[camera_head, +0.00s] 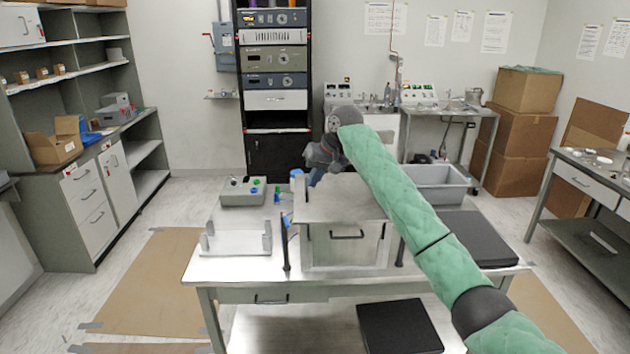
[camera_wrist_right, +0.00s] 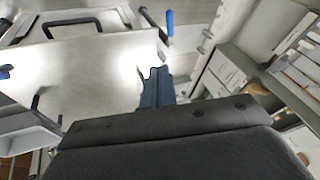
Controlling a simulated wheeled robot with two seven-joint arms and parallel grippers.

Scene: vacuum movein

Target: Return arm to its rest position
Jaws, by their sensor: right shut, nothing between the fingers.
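My right arm, in a green quilted sleeve (camera_head: 405,200), reaches from the lower right over the table. Its grey wrist is above the back of a metal box (camera_head: 347,246) with a front handle. My right gripper (camera_head: 313,180) is partly hidden behind the wrist and the box's top. In the right wrist view the blue fingers of this gripper (camera_wrist_right: 155,78) are together with nothing between them. My left gripper is in neither view.
The metal table (camera_head: 240,270) also carries a grey control box (camera_head: 243,192), a metal bracket (camera_head: 236,242), a grey bin (camera_head: 438,184) and a black slab (camera_head: 465,238). Thin dark posts stand beside the box. Floor shows left of the table.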

